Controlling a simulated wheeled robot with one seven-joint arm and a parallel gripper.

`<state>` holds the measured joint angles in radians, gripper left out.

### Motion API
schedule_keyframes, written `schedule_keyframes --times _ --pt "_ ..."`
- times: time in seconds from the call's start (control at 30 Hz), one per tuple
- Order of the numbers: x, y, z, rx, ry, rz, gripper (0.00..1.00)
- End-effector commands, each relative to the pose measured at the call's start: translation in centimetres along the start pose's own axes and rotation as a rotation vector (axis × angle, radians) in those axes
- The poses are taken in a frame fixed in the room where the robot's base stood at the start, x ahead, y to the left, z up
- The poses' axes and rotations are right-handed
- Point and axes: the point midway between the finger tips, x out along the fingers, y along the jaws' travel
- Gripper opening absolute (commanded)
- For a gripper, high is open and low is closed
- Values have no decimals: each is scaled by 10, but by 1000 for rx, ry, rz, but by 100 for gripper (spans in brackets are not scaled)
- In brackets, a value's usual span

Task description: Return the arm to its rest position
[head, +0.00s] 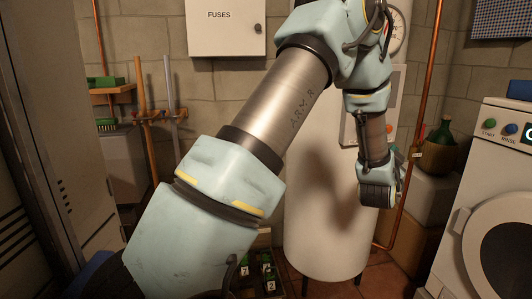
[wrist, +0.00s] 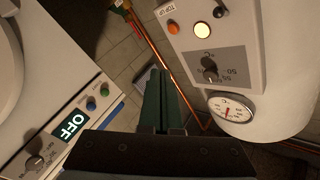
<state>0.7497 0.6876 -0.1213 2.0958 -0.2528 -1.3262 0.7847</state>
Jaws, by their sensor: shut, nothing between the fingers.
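My arm (head: 290,105) is raised and bent across the head view, in front of a white cylindrical boiler (head: 320,230). Its far end bends down at the right, with my gripper (head: 379,194) in front of the boiler's right side. In the wrist view my gripper (wrist: 161,75) shows as two dark green fingers lying together, shut and empty. They point toward the gap between the boiler and the washing machine. The fingers are hard to make out in the head view.
A washing machine (head: 462,215) stands at the right; its display (wrist: 72,127) reads OFF. The boiler's control panel (wrist: 208,70) and gauge (wrist: 230,108) are right of my fingers. A copper pipe (head: 424,95) runs beside the boiler. A fuse box (head: 226,42) hangs behind; bottles (head: 268,270) stand low.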

Motion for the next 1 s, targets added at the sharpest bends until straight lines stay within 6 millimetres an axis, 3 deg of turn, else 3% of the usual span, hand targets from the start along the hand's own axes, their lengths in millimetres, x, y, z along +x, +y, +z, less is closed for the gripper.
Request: schedule_keyframes --times 0.33,0.57,0.67,0.77,0.9,1.0 --pt "-10 -44 32 -83 -179 79 0" --pt "-43 -93 72 -196 -416 146 0" --pt "-77 -124 95 -279 -581 168 0" --pt "-130 -157 119 -387 -789 177 0" --pt "-222 -192 140 -551 -1090 156 0" --pt "-285 -207 143 -657 -1282 126 0"
